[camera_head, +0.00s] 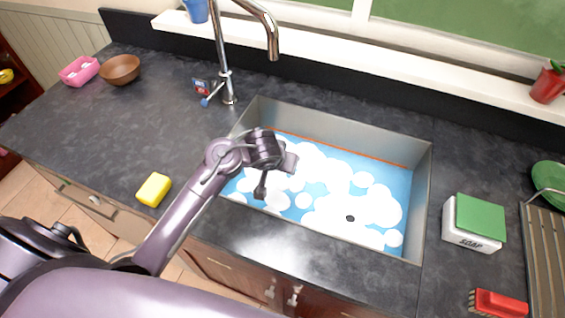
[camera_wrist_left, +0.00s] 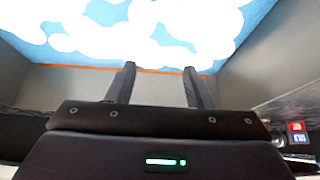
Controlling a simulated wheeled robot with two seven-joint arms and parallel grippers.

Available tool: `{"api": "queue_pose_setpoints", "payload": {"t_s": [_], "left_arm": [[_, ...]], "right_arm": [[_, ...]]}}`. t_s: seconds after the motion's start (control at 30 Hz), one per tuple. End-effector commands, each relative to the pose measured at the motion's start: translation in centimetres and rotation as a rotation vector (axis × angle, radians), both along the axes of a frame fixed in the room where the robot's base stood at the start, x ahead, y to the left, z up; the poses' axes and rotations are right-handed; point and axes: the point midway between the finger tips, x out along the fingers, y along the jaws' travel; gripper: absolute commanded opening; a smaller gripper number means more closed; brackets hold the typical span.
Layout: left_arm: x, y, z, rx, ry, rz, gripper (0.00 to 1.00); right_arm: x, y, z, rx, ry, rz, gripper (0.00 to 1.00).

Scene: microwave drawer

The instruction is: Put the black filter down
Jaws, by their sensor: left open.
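My left gripper (camera_head: 276,178) hangs over the left part of the sink (camera_head: 432,190). In the left wrist view its two dark fingers (camera_wrist_left: 160,88) are apart, with nothing between them. A small black round thing (camera_head: 350,218) shows among the white foam and blue water in the sink, to the right of the gripper and apart from it. It may be the black filter, but it is too small to be sure. My right gripper is not in view.
The steel faucet (camera_head: 222,60) stands behind the sink. A yellow sponge (camera_head: 153,189) lies on the counter left of it. A white soap box with a green top (camera_head: 474,222), a red brush (camera_head: 498,303) and a dish rack (camera_head: 543,250) are at the right. The front-left counter is largely clear.

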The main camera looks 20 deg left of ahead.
Motion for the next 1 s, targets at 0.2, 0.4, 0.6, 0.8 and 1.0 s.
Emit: {"api": "queue_pose_setpoints", "payload": {"t_s": [0.2,0.4,0.6,0.8,1.0], "left_arm": [[-2.5,-0.2,4.6,-0.007,-0.001,0.002,0.47],[-3.9,-0.1,6.8,-0.004,0.000,0.001,0.47],[-4.3,0.0,7.4,0.000,0.001,0.000,0.47],[-4.3,0.0,7.4,0.001,0.001,-0.001,0.47],[-4.3,0.0,7.4,0.000,0.001,0.000,0.47]], "right_arm": [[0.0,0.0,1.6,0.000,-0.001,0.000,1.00],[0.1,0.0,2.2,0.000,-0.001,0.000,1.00],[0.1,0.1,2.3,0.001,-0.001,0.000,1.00],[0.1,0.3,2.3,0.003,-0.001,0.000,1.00],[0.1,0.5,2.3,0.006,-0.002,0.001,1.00]]}}
